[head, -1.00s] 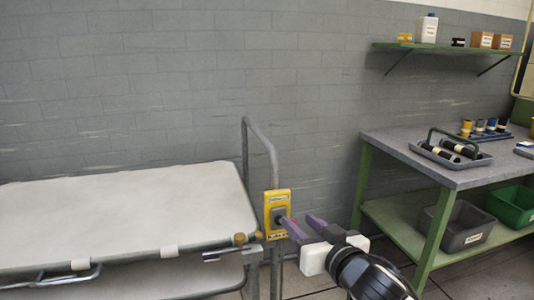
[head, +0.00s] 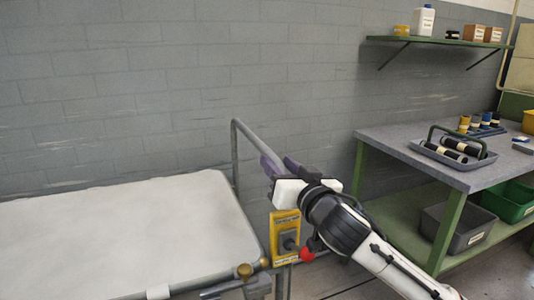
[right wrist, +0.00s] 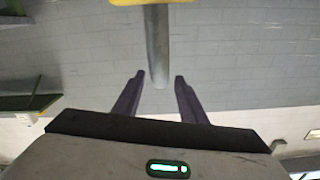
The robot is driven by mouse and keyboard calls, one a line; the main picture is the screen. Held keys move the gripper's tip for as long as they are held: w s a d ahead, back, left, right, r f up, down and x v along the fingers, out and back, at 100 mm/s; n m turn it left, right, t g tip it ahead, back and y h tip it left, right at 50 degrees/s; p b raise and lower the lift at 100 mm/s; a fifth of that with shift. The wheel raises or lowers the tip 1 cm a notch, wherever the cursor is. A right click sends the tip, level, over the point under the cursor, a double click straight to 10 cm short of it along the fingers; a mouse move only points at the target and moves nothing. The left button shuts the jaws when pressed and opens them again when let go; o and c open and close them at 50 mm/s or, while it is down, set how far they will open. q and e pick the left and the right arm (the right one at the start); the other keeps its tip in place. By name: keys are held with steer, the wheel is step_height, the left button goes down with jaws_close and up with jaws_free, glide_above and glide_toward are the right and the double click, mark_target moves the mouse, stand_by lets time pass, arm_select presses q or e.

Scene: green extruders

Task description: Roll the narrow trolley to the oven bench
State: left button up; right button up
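A trolley (head: 130,235) with a white padded top stands at the left. Its bent metal push handle (head: 236,150) rises at its right end. A yellow box (head: 284,222) with a grey switch is fixed low on the handle, and a red knob (head: 307,254) sticks out beside it. My right gripper (head: 272,166) is at the handle's sloping right side, above the yellow box. In the right wrist view its fingers (right wrist: 155,97) are open, with the handle's bar (right wrist: 158,50) seen between and beyond them; contact cannot be told. My left gripper is out of view.
A green-framed bench (head: 385,140) stands at the right, with a carrying tray (head: 450,175) on top and bins (head: 440,235) below. I see no oven. A wall shelf (head: 430,40) holds bottles and boxes. Some floor shows between trolley and bench.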

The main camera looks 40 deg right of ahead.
mark_target(269, 155)
steer(key=x, duration=0.6)
steer(key=shift+w, duration=0.2)
steer(key=shift+c, duration=0.4)
jaws_close()
